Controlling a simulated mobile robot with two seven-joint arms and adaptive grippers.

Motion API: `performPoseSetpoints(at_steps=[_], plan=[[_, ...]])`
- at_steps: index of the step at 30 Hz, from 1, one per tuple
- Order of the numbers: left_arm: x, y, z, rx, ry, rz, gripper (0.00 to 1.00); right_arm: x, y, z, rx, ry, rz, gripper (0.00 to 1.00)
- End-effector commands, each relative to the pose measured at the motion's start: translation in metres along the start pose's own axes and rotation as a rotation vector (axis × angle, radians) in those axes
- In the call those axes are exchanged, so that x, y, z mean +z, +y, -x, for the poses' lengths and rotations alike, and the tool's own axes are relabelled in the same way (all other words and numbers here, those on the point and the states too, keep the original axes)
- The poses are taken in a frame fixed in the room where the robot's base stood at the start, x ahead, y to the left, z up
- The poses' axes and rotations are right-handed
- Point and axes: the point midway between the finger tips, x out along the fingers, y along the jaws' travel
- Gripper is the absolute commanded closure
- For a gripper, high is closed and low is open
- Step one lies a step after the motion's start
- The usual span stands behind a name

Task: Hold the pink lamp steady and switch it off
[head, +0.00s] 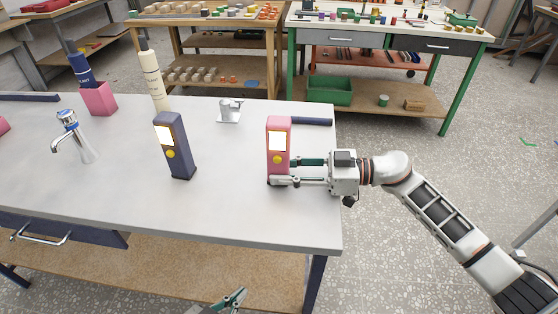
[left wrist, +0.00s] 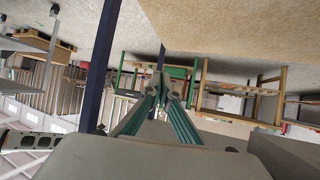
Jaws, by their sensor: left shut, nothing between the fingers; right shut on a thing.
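The pink lamp (head: 279,130) stands upright on the grey table near its right end. Its white panel looks lit, and a yellow button (head: 278,160) shows below the panel. My right gripper (head: 283,172) comes from the right and is shut on the lower part of the pink lamp. My left gripper (head: 238,298) is shut and empty, low in the head view in front of the table's front edge. It also shows in the left wrist view (left wrist: 167,80). The lamp's underside and the far finger's contact are partly hidden.
A dark blue lamp (head: 174,145) with a lit panel and yellow button stands left of the pink lamp. A tap (head: 75,137), a pink box (head: 98,99), a cream bottle (head: 153,80) and a metal fixture (head: 229,111) are farther off. The table (head: 225,190) is clear between the lamps.

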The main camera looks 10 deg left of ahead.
Motion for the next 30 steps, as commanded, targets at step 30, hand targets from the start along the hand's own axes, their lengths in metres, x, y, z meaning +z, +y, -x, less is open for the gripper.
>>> performPoseSetpoints(at_steps=[30], plan=[[-0.287, 0.063, 0.081, 0.61, 0.389, 0.639, 1.0, -0.001, 0.0, 0.0, 0.0, 0.001, 0.001, 0.85]])
